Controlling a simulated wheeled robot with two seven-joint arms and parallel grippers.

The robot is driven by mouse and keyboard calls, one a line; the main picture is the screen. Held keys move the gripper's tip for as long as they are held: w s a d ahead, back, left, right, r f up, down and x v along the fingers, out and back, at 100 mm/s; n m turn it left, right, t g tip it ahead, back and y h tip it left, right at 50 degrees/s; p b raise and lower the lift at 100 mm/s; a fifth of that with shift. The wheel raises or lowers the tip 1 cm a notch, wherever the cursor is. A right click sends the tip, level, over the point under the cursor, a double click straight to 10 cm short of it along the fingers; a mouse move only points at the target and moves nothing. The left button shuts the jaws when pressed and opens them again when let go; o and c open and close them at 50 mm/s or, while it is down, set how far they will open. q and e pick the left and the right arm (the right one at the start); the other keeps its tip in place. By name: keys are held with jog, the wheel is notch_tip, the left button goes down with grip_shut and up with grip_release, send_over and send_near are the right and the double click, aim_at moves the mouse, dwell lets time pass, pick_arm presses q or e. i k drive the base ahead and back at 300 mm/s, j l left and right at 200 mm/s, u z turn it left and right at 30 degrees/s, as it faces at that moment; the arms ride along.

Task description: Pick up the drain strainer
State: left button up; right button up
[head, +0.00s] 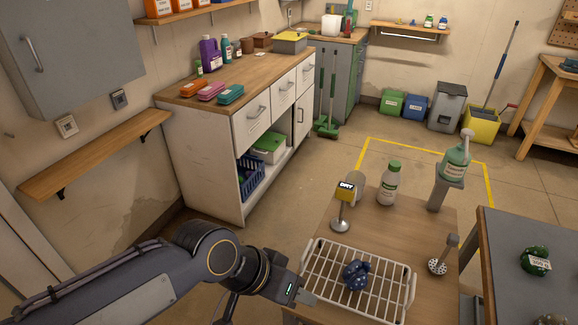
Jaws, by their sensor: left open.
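A metal piece with a dark-dotted, perforated-looking round base and an upright stem (438,266), which looks like the drain strainer, stands on the right side of the wooden worktop (400,232). My left gripper (306,293) is at the left edge of the white wire rack (327,270). It is open with nothing seen in it, and it is apart from the strainer, with the rack between them. A dark blue dotted cloth-like bundle (356,275) lies on the rack. My right gripper is not in view.
A yellow DRY sign on a metal stand (342,208), a white bottle with a green cap (389,184) and a green pump bottle (455,162) on a grey post stand behind the rack. A grey-topped table (520,230) with green items is at the right.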

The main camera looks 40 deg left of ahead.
aim_at(437, 266)
jog(key=u, duration=5.25)
jog(key=z, duration=5.25)
jog(key=i+l, duration=0.1)
jog(key=l, duration=0.25)
jog(key=i+l, duration=0.15)
jog(key=l, duration=0.2)
jog(key=i+l, duration=0.1)
jog(key=l, duration=0.25)
jog(key=i+l, duration=0.1)
jog(key=l, duration=0.25)
jog(key=i+l+z, duration=0.1)
jog(key=l, duration=0.25)
